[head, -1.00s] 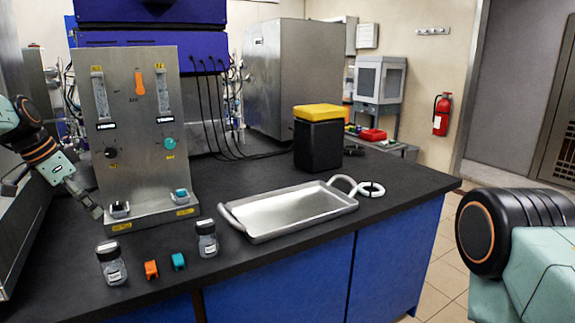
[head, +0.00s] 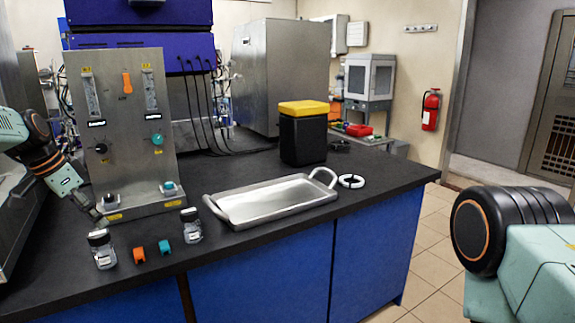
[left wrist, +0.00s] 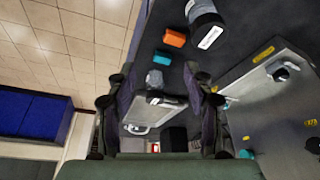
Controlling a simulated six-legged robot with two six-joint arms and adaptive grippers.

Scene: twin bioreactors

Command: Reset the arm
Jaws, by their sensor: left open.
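My left arm comes in from the left in the head view, and its gripper (head: 96,216) is low beside the left end of the metal panel's base. In the left wrist view my left gripper (left wrist: 157,92) has its two dark fingers apart with nothing held between them. The metal panel (head: 122,125) stands upright on the bench, with an orange handle, a black knob and a teal knob. My right arm shows only as a black and pale green link at the right edge; its gripper is out of view.
A silver tray (head: 270,203), a white ring (head: 351,181) and a yellow-lidded black bin (head: 303,140) are further right on the black bench (head: 225,252).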

